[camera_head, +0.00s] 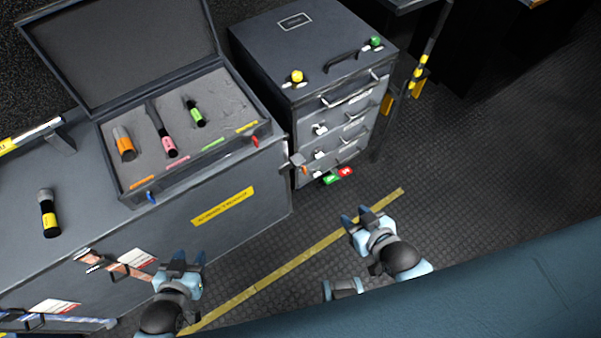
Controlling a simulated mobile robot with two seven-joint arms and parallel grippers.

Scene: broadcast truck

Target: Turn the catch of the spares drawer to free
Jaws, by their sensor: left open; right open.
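A dark grey drawer cabinet (262,45) stands at the upper middle, its front facing right and toward me. It has several drawers with bar handles and small pale labels. Small white catches sit on the left part of the drawer fronts, one on an upper drawer (320,129) and one lower (319,154). The labels are too small to read, so I cannot tell which is the spares drawer. A red and green marker (338,175) shows at the lowest drawer. My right gripper (357,214) is open and empty, in front of and below the cabinet. My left gripper (188,258) is open and empty beside the bench front.
A grey bench (250,214) at left bears an open foam-lined case (222,97) with several coloured microphones and a loose yellow-banded microphone (49,213). Yellow (297,77) and green (376,41) knobs stand on the cabinet top. The dark floor (460,180) at right is clear.

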